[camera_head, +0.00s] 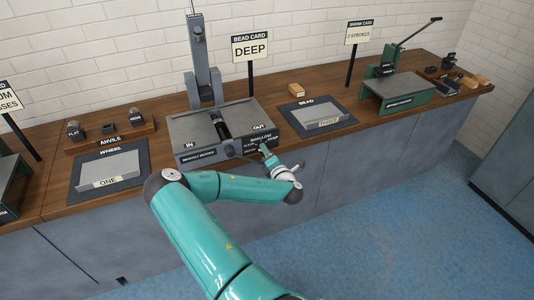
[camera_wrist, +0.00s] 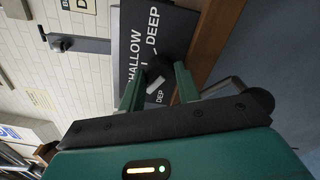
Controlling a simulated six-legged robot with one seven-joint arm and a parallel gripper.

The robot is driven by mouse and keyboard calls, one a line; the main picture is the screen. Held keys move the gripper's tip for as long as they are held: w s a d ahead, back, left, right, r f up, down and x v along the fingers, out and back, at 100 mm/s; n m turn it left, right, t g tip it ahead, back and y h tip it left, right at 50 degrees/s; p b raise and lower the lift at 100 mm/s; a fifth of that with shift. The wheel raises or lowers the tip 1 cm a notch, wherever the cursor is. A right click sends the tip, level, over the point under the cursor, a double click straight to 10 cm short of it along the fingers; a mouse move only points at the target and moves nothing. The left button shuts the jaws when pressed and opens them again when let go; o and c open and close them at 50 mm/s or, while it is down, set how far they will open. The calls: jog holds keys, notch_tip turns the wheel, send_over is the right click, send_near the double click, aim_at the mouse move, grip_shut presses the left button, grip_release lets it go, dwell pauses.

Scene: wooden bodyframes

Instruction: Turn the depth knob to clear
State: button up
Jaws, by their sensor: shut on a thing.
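The depth knob (camera_wrist: 158,70) is a dark round knob on the black front panel (camera_wrist: 132,32) of the bead machine. SHALLOW and DEEP labels show on the panel in the wrist view, with a partly hidden DEP label below the knob. My gripper (camera_wrist: 157,84) is shut on the knob, one green finger on each side. In the head view my gripper (camera_head: 265,152) is at the right end of the machine's front (camera_head: 208,155) and hides the knob. Which label the knob points to cannot be told.
A bead tray (camera_head: 288,107) lies to the right and a wheel tray (camera_head: 82,180) to the left. A card reading DEEP (camera_head: 251,47) stands behind. The blue floor in front is clear.

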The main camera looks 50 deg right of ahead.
jog(key=shift+s, duration=0.1)
jog(key=o, duration=1)
jog(key=v, duration=1.3)
jog(key=shift+s+a, duration=0.2)
jog(key=shift+s, duration=0.1)
